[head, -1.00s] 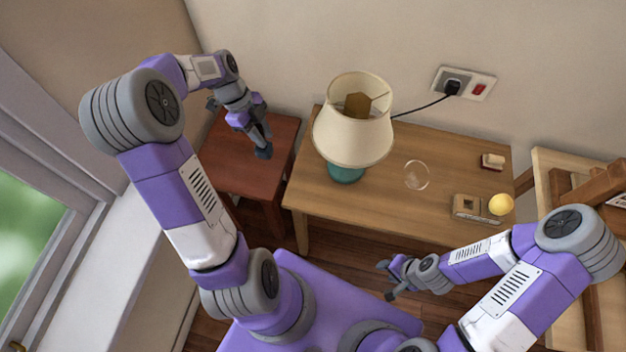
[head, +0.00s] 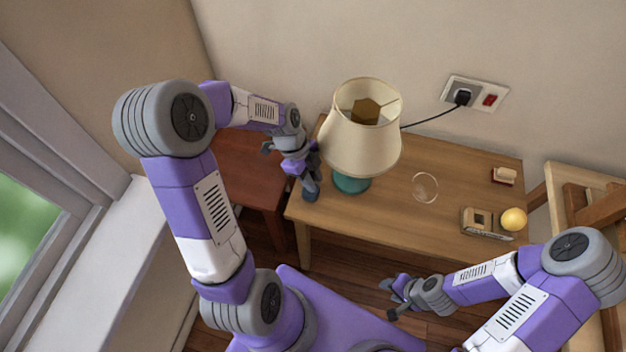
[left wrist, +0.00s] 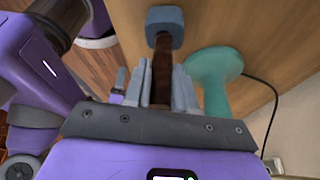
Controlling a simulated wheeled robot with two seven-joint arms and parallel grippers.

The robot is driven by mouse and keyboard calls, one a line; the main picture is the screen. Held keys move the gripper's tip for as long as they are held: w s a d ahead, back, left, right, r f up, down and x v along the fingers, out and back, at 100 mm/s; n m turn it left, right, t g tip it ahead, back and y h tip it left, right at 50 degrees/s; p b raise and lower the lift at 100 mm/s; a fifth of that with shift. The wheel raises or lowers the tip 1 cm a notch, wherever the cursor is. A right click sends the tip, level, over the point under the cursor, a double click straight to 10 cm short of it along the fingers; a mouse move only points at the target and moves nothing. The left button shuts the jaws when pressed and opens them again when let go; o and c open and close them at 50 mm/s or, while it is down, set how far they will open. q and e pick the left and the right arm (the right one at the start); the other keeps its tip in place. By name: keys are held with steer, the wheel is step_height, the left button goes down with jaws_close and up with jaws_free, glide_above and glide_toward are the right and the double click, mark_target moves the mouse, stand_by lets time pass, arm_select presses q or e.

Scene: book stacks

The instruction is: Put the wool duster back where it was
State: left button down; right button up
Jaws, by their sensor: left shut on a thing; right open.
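In the left wrist view, my left gripper (left wrist: 160,92) is shut on the dark brown handle of what I take to be the wool duster (left wrist: 165,26), which has a blocky blue-grey head. In the head view, the duster's head (head: 311,192) shows below my left gripper (head: 303,176), over the left end of the wooden table (head: 400,218). It is left of the lamp; I cannot tell whether it touches the tabletop. My right gripper (head: 391,298) is open and empty, low in front of the table.
The lamp (head: 362,145) stands close to my left gripper; its teal base shows in the left wrist view (left wrist: 214,75). A clear glass (head: 425,187), a yellow ball (head: 513,219), a holed block (head: 480,222) and a small cream-and-red block (head: 503,176) lie further right. A reddish table (head: 245,175) stands left.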

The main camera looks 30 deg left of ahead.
arm_select(q)
steer(key=shift+d+f, duration=0.15)
steer(key=shift+f, duration=0.2)
steer(key=c, duration=0.9)
jaws_free()
steer(key=shift+r, duration=0.15)
steer(key=shift+r, duration=0.3)
steer(key=p+v, duration=0.3)
steer(key=v, duration=0.8)
steer(key=shift+r+p, duration=0.25)
steer(key=shift+p, duration=0.05)
